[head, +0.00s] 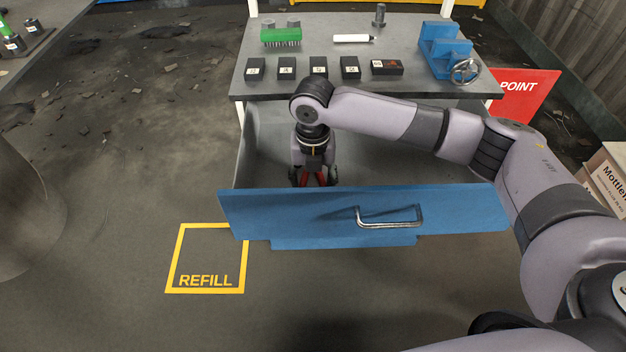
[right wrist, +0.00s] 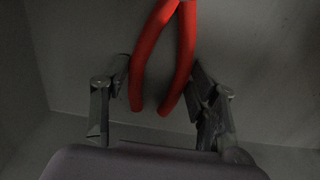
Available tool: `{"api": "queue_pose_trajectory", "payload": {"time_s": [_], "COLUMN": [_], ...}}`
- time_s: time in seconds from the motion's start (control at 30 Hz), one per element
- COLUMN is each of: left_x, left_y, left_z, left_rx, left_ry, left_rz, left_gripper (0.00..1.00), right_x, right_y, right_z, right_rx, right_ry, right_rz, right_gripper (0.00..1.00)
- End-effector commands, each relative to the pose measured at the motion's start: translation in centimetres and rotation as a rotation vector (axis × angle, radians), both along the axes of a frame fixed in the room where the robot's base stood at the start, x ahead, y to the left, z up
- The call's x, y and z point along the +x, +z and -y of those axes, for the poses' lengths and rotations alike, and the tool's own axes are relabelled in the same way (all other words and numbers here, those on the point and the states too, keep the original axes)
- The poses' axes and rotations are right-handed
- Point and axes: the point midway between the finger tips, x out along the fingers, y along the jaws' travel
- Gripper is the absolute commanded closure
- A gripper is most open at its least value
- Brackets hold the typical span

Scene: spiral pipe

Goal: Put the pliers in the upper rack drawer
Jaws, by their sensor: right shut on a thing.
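The upper rack drawer (head: 290,215) is pulled out, with a blue front and a metal handle. My right gripper (head: 313,178) reaches down inside the drawer, behind its front panel. It is shut on the red-handled pliers (head: 298,175). In the right wrist view the pliers' red handles (right wrist: 165,60) lie between the two fingers of my right gripper (right wrist: 160,95), over the grey drawer floor. The pliers' head is cut off at the top of that view. Whether the pliers touch the floor I cannot tell. My left gripper is not in view.
The grey rack top (head: 310,87) above the drawer holds several black boxes, a green brush-like block (head: 281,36), a white marker-like object (head: 353,38) and a blue vise (head: 446,50). A yellow REFILL square (head: 206,258) marks the floor at left. A cardboard box (head: 606,178) stands at right.

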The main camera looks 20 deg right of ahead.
Motion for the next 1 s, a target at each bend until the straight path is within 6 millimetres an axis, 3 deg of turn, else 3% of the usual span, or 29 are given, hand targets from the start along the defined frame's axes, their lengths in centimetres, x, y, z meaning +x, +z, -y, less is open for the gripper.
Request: {"api": "queue_pose_trajectory", "payload": {"time_s": [0.07,0.1,0.37,0.77,0.83,1.0], "left_x": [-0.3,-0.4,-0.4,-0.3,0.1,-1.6], "left_y": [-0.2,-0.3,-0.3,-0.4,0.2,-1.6], "left_z": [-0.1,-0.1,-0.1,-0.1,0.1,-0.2], "left_rx": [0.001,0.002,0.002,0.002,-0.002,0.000], "left_ry": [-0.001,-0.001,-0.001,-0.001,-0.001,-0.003], "left_rz": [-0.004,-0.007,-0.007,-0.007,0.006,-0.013], "left_gripper": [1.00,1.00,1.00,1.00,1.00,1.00], "right_x": [0.0,0.0,0.0,0.0,0.1,0.1], "right_y": [-0.1,-0.2,-0.2,0.1,1.2,4.8], "right_z": [0.0,0.0,0.0,0.0,0.0,0.0], "right_rx": [0.000,0.000,0.000,0.000,0.002,0.002], "right_ry": [0.000,0.000,0.000,0.000,-0.001,-0.001], "right_rz": [0.000,-0.001,-0.001,0.001,0.002,0.004], "right_gripper": [0.81,0.43,0.26,0.26,0.26,0.26]}}
